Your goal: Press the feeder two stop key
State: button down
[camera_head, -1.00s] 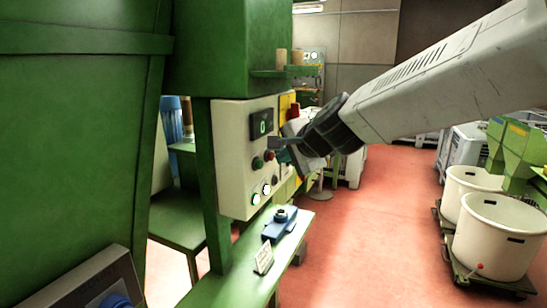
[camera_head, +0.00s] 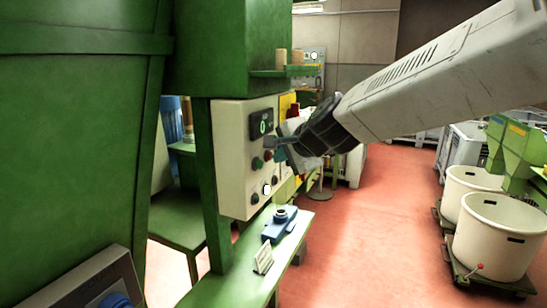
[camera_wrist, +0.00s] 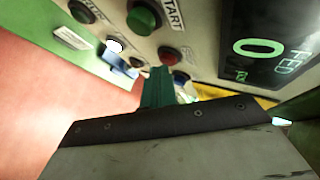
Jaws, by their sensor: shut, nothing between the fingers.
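The cream control panel (camera_head: 235,140) hangs from a green machine. It carries a black display (camera_head: 262,124) with a green 0. Below the display are a green button (camera_head: 257,163) and a red button (camera_head: 268,155). In the wrist view, the green button (camera_wrist: 143,17) is labelled START; the red button (camera_wrist: 169,56) is beside it, its label not readable. My gripper (camera_head: 268,142) is shut and empty, its tips at the panel just above the red button. In the wrist view, the fingers (camera_wrist: 160,72) end close to the red button; contact cannot be told.
Lower on the panel are a lit white lamp (camera_head: 266,188) and dark knobs (camera_head: 275,180). A green bench (camera_head: 225,286) below bears a blue device (camera_head: 280,226) and a small sign (camera_head: 263,260). White tubs (camera_head: 497,242) stand at right. Red floor between is open.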

dwell(0.3)
jog(key=shift+s+d, duration=0.3)
jog(key=shift+d, duration=0.5)
jog(key=shift+d, duration=0.1)
jog(key=d, duration=0.1)
jog(key=s+d, duration=0.1)
jog(key=d, duration=0.2)
jog(key=shift+s+d, duration=0.25)
jog(key=shift+s, duration=0.1)
